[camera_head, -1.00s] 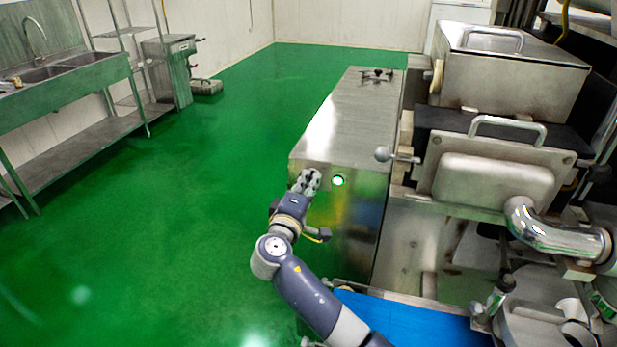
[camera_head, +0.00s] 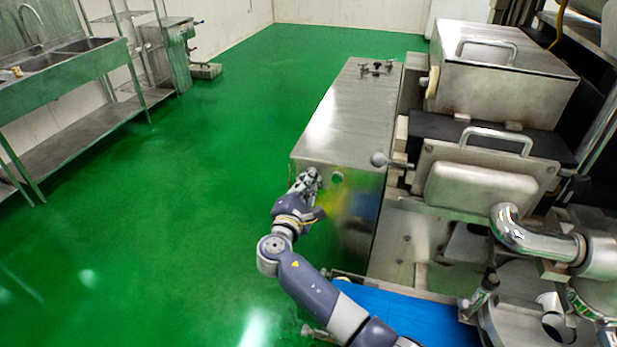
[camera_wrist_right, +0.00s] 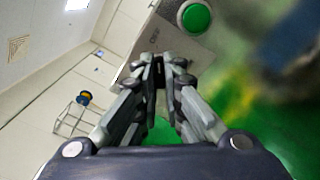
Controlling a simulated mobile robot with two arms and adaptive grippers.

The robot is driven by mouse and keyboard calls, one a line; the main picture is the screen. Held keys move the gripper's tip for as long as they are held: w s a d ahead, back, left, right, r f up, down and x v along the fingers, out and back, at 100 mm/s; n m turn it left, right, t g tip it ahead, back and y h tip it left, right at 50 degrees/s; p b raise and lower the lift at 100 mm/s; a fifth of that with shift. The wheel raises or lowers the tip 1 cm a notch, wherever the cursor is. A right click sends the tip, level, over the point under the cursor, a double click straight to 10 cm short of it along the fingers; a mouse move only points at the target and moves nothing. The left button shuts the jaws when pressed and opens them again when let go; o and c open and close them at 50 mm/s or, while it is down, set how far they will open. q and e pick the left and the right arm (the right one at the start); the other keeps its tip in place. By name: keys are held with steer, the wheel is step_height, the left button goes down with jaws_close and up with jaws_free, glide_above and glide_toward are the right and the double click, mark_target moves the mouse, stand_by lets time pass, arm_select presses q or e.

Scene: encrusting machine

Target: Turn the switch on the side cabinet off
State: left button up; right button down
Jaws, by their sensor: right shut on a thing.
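The side cabinet (camera_head: 340,115) is a long steel box in the middle of the head view. A round green lamp (camera_head: 337,178) on its front face looks unlit; it also shows in the right wrist view (camera_wrist_right: 195,17). My right gripper (camera_head: 310,176) is at that face, just left of the lamp. In the right wrist view its fingertips (camera_wrist_right: 160,62) are close together against the cabinet, shut on the switch, which they hide almost wholly. My left gripper is not in view.
The steel machine (camera_head: 478,185) with handled covers stands right of the cabinet. A ball-ended lever (camera_head: 379,159) sticks out near the cabinet's right edge. A blue belt (camera_head: 410,315) lies at the lower right. The green floor (camera_head: 170,220) to the left is clear up to the sink bench (camera_head: 75,130).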

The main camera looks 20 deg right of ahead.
steer(key=shift+a+f+n, duration=0.1)
steer(key=shift+f+n, duration=0.1)
steer(key=shift+n, duration=0.2)
steer(key=c, duration=1.7)
jaws_free()
steer(key=shift+r, duration=0.1)
steer(key=shift+s, duration=0.1)
steer(key=v, duration=1.2)
